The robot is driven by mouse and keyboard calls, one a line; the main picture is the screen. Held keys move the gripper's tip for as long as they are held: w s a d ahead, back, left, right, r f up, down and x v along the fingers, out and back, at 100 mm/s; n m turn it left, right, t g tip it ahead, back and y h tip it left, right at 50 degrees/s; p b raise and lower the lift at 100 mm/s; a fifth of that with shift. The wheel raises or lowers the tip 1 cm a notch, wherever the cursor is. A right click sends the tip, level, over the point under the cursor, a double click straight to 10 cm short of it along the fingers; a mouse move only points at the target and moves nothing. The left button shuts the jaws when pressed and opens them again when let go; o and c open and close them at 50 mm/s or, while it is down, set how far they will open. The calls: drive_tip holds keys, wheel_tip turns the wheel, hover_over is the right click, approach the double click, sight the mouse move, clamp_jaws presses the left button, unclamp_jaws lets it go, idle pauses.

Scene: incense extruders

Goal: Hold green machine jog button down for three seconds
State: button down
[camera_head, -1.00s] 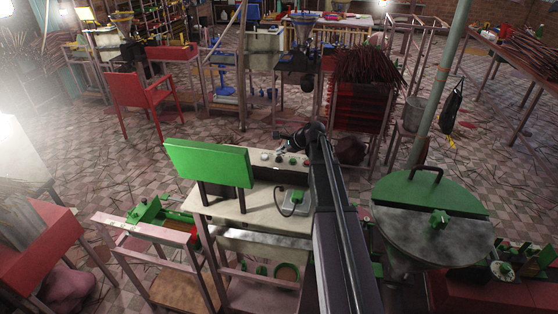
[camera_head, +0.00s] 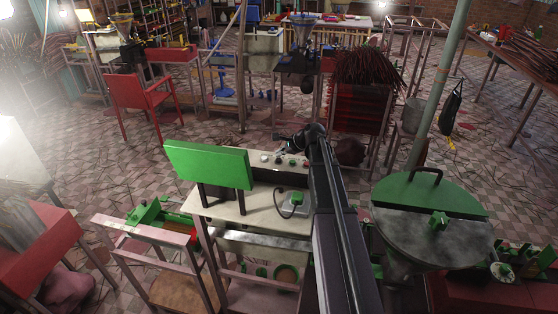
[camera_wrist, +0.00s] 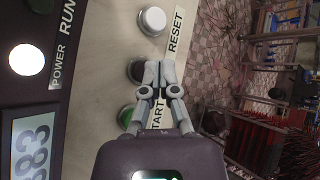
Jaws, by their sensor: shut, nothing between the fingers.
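The green machine (camera_head: 208,165) stands in front of me, with a control panel along its far edge. In the wrist view, the pale panel (camera_wrist: 95,75) has a white button (camera_wrist: 152,20) by the RESET label and a green button (camera_wrist: 127,117) by the START label. A dark button (camera_wrist: 137,70) sits between them, partly hidden by my fingers; its label is covered. My gripper (camera_wrist: 158,68) is shut and empty, its tips just right of the dark button in the picture. Whether they touch the panel I cannot tell. My gripper (camera_head: 281,151) shows small in the head view.
A lit white POWER lamp (camera_wrist: 26,60), a dark RUN lamp and a display (camera_wrist: 36,142) are left on the panel. A green-lidded round drum (camera_head: 430,240) stands right of my arm. A rack of incense sticks (camera_head: 362,100) stands behind. Tiled floor is open behind left.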

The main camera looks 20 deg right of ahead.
sight(280, 159)
drive_tip(key=shift+f, duration=0.15)
drive_tip(key=shift+f+b, duration=0.3)
drive_tip(key=shift+b, duration=0.15)
drive_tip(key=shift+f+b, duration=0.5)
idle(1.2)
drive_tip(key=shift+r, duration=0.15)
idle(3.3)
drive_tip(key=shift+r+p, duration=0.85)
drive_tip(key=shift+p, duration=0.15)
drive_tip(key=shift+r+p, duration=2.5)
